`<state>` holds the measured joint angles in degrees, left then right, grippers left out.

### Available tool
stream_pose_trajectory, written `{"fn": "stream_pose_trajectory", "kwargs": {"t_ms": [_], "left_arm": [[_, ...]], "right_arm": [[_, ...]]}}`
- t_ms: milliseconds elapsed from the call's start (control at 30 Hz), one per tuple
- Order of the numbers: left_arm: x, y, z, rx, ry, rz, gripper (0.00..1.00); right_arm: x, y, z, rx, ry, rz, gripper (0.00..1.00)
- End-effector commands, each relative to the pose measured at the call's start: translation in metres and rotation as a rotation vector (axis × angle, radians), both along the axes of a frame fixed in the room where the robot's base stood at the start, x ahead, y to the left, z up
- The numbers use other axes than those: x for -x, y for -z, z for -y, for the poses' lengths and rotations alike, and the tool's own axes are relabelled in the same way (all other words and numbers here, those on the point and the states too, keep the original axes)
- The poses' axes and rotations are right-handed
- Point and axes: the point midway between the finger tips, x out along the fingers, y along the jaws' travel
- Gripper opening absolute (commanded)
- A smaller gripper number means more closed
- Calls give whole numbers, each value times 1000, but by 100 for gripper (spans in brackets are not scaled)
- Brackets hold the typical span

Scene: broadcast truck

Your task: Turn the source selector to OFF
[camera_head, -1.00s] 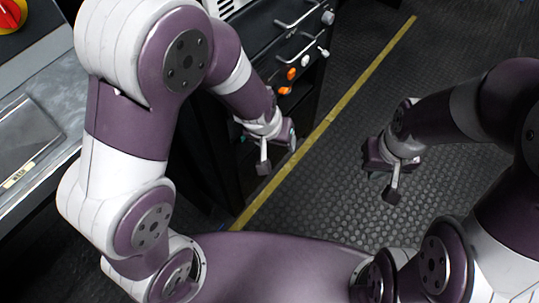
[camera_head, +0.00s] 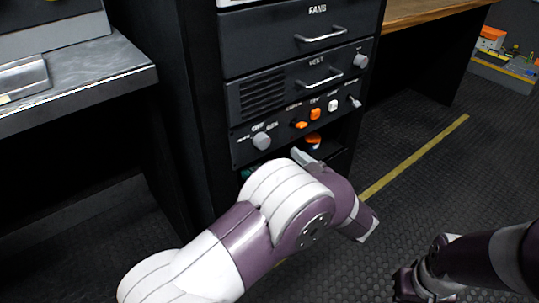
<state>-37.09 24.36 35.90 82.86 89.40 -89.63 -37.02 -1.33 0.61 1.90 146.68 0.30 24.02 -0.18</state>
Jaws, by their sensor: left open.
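The source selector is a round grey knob (camera_head: 262,141) at the left of the lower control panel (camera_head: 241,152) in the black rack. Small labels stand above it; OFF and GEN are only just legible. I cannot tell exactly where its pointer is set. My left arm reaches in front of the rack below the panel. My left gripper (camera_head: 303,157) is open and partly hidden behind my own arm, below and right of the selector and apart from it. My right gripper (camera_head: 408,284) is dark and small at the lower right, far from the panel; its jaws are unclear.
Orange switches (camera_head: 300,124), a white switch (camera_head: 332,105) and a grey lever (camera_head: 354,101) share the panel. Drawers with protruding handles (camera_head: 321,35) are above. A grey desk (camera_head: 90,80) stands left. The dark floor with a yellow stripe (camera_head: 420,150) is open at right.

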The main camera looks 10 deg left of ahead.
Motion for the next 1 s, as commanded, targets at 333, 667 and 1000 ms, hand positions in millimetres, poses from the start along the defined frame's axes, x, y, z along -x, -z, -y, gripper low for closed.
{"fn": "stream_pose_trajectory", "kwargs": {"t_ms": [333, 667, 1000], "left_arm": [[-42, 3, -53, 2, 1, 1, 66], [-45, 0, -57, 2, 3, 1, 66], [-45, 0, -57, 4, 3, 3, 10]], "right_arm": [[0, 36, 0, 0, 0, 0, 0], [0, 35, 0, 0, 0, 0, 0], [0, 35, 0, 0, 0, 0, 0]]}}
